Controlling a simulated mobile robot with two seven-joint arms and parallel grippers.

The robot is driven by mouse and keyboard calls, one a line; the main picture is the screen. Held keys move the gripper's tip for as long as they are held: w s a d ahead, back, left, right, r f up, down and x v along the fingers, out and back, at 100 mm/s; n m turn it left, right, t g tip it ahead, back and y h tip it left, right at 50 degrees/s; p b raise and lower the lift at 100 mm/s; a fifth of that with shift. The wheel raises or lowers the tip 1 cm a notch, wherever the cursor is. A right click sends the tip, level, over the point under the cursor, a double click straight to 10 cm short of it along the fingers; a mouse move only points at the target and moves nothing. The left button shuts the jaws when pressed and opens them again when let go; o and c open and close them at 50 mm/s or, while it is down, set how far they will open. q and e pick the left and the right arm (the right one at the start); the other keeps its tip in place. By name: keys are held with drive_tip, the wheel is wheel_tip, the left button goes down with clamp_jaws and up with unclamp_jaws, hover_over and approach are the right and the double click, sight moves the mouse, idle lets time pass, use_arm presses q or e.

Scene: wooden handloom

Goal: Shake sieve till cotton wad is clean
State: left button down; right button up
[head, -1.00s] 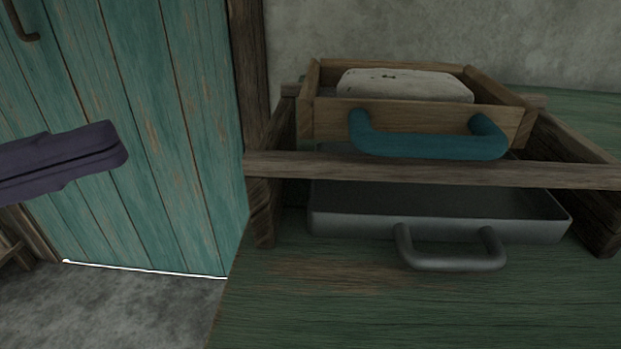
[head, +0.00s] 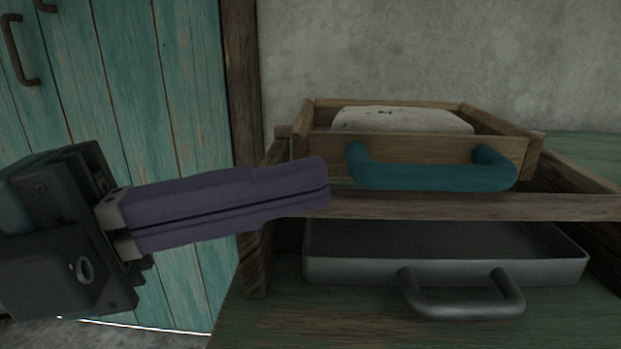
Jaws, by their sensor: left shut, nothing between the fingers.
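The sieve (head: 420,148) is a wooden box with a teal handle (head: 430,177) on its front, resting on a wooden frame. The pale cotton wad (head: 400,121) lies inside it, with a few dark specks on its top. My left gripper (head: 325,182) is shut and empty, its purple fingers pointing right. In the picture its tips are just left of the teal handle and overlap the frame's front rail; I see no hold on the handle. My right gripper is not in view.
The wooden frame (head: 450,207) stands on a green table (head: 345,318). A grey metal tray (head: 330,272) with a grey handle sits under the sieve. A teal plank door (head: 190,80) is at the left, a plaster wall behind.

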sight(428, 172)
use_arm(q)
drive_tip(key=shift+w+d, duration=0.15)
drive_tip(key=shift+d, duration=0.4)
drive_tip(key=shift+d+r, duration=0.15)
drive_tip(key=shift+d, duration=0.2)
drive_tip(key=d+p, duration=0.2)
drive_tip(key=d, duration=0.4)
drive_tip(key=shift+a, duration=0.1)
